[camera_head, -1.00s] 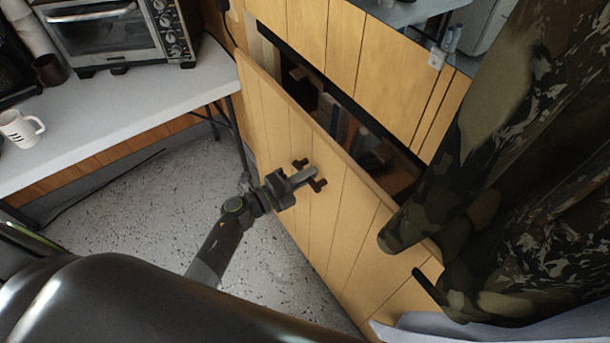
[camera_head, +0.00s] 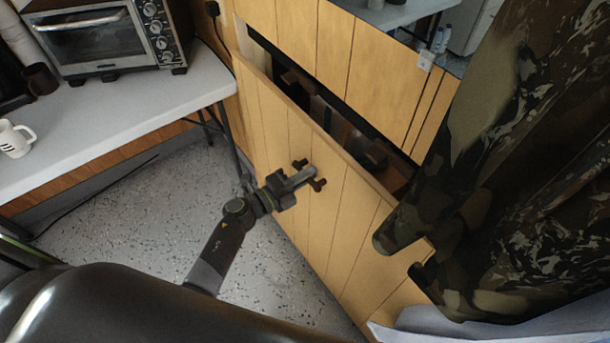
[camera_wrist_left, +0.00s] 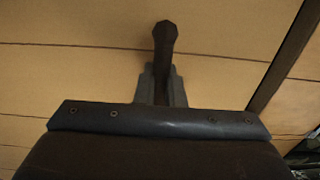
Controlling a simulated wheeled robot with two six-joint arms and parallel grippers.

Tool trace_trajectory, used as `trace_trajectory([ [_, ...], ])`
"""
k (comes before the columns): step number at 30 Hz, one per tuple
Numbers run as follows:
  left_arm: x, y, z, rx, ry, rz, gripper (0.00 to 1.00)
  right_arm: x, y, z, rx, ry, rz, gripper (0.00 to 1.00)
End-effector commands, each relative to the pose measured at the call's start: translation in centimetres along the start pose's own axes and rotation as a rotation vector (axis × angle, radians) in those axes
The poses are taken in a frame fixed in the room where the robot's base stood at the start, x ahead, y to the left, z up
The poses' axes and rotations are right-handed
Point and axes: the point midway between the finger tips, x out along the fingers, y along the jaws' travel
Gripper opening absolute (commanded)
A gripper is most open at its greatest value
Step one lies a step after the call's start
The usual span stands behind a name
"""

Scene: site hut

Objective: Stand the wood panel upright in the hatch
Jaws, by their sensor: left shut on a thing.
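The wood panel (camera_head: 268,125) is a light board with dark plank lines, standing in front of the hatch (camera_head: 345,112) in the matching plank wall. Its top edge leans out toward me, leaving a dark gap behind it. My left gripper (camera_head: 306,178) is shut on the dark handle on the panel's face. The left wrist view shows the handle (camera_wrist_left: 165,42) between the fingers, with planks behind. My right gripper is not in view.
A white table (camera_head: 120,110) with a toaster oven (camera_head: 105,38) and a mug (camera_head: 14,138) stands at the left. Camouflage cloth (camera_head: 500,190) hangs close at the right. Dim items show inside the hatch. The speckled floor (camera_head: 130,220) before the panel is clear.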

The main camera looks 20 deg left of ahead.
Motion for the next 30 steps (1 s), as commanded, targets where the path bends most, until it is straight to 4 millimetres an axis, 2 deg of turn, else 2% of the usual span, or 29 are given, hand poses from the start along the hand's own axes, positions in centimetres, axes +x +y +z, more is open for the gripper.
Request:
trace_trajectory([
  [1,0.2,-0.5,0.0,0.001,0.002,-0.010,0.00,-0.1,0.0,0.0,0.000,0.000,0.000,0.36],
  [19,1.9,-0.5,0.0,0.002,0.004,-0.006,0.00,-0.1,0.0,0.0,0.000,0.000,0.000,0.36],
  [30,2.0,-0.4,0.0,0.001,0.003,-0.005,0.00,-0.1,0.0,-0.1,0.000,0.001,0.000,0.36],
])
